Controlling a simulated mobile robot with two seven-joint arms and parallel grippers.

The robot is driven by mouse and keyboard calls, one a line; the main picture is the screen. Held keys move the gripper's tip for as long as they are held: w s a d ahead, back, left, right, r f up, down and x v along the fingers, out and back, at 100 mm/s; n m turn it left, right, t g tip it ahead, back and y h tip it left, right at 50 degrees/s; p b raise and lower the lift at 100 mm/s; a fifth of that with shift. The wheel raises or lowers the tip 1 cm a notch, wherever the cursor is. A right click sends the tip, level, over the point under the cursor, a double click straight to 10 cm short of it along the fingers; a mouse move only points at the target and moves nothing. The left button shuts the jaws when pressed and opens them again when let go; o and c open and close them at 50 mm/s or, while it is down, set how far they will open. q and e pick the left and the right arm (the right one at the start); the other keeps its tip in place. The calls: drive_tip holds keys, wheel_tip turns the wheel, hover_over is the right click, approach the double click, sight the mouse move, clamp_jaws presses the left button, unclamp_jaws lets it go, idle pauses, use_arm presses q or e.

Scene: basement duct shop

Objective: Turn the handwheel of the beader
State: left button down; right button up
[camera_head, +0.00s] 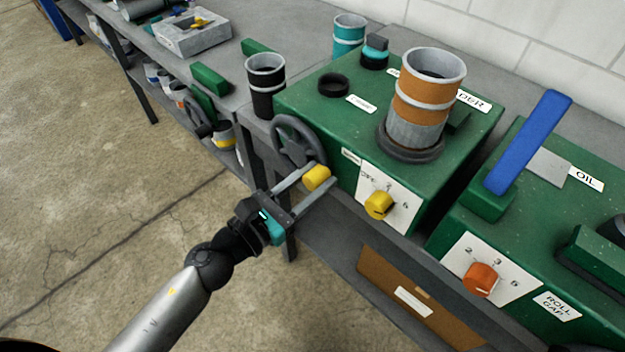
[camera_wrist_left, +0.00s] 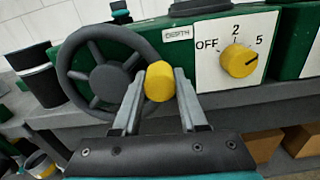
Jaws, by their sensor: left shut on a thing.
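The beader is a green box (camera_head: 320,118) with an orange and grey duct piece (camera_head: 424,100) standing on top. Its dark grey spoked handwheel (camera_head: 298,141) is on the front face, by a label reading DEPTH. The wheel also shows at the left of the left wrist view (camera_wrist_left: 75,75). A yellow knob (camera_head: 316,178) sticks out from the wheel's lower right side. My left gripper (camera_head: 308,180) is shut on this knob, one finger on each side, as the left wrist view (camera_wrist_left: 160,92) also shows. My right gripper is in neither view.
A yellow dial (camera_head: 379,205) on a white plate marked OFF sits right of the wheel. A green machine with a blue lever (camera_head: 530,140) and orange dial (camera_head: 479,279) stands farther right. A black cup (camera_head: 265,88) stands left of the beader. The floor at left is clear.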

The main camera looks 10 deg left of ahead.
use_arm(q)
drive_tip(key=shift+f+m+b, duration=0.35)
drive_tip(key=shift+f+m, duration=0.05)
drive_tip(key=shift+f, duration=0.1)
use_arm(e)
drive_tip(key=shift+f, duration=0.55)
use_arm(q)
drive_tip(key=c, duration=0.7)
unclamp_jaws()
drive_tip(key=shift+c, duration=0.2)
drive_tip(key=shift+r, duration=0.1)
drive_tip(key=b+v, duration=0.5)
drive_tip(key=v, duration=1)
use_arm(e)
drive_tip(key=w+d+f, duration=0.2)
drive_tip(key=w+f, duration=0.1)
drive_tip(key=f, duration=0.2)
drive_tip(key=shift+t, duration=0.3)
